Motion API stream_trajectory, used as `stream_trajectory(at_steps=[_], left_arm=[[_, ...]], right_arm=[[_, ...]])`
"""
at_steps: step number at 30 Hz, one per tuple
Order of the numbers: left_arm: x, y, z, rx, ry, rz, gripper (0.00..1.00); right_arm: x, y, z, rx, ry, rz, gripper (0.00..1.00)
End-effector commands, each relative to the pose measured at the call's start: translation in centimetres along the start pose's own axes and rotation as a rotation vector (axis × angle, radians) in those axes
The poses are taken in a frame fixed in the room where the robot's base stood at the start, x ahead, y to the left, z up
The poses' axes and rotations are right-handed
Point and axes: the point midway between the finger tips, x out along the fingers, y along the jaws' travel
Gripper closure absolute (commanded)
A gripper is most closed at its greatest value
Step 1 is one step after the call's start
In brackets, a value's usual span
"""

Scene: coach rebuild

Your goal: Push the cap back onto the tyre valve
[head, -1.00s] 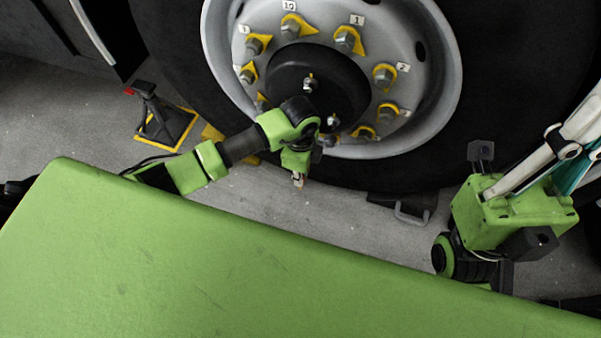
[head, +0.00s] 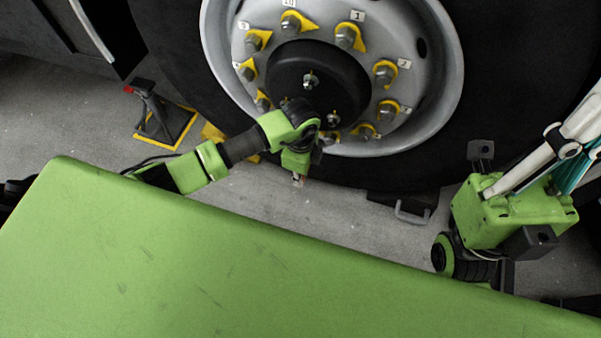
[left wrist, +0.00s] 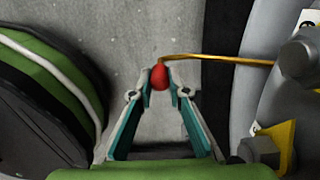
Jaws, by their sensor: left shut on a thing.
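The red valve cap (left wrist: 159,77) is between the fingertips of my left gripper (left wrist: 160,88) in the left wrist view. The gripper is shut on it. The thin brass tyre valve stem (left wrist: 225,60) comes in from the wheel side on the right, and its bent end meets the cap's upper edge. I cannot tell whether the cap is seated on it. In the head view my left gripper (head: 298,180) hangs below the hub, in front of the tyre's lower part; the cap is too small to make out there. My right gripper (head: 562,150) is at the right, its fingertips out of frame.
The wheel rim (head: 440,100) carries several nuts with yellow pointers. A black stand (head: 153,110) on a yellow-edged base is at the left. A dark chock with a handle (head: 410,212) is by the tyre. My green body fills the front.

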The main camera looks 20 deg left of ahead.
Motion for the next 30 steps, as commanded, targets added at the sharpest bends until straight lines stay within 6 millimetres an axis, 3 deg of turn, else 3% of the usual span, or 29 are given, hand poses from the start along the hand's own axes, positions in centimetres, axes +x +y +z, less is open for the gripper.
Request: stream_trajectory(at_steps=[22,23,24,30], left_arm=[[1.3,0.0,0.0,0.0,0.0,0.0,0.95],[1.3,0.0,0.0,0.0,0.0,0.0,0.76],[1.3,0.0,0.0,0.0,0.0,0.0,0.66],[1.3,0.0,0.0,0.0,0.0,-0.001,0.64]], right_arm=[[-0.6,0.0,0.1,-0.001,0.0,0.0,1.0],[-0.6,0.0,0.1,-0.001,0.0,0.0,1.0],[-0.6,0.0,0.1,-0.001,0.0,0.0,1.0],[-0.6,0.0,0.1,-0.001,0.0,0.0,1.0]])
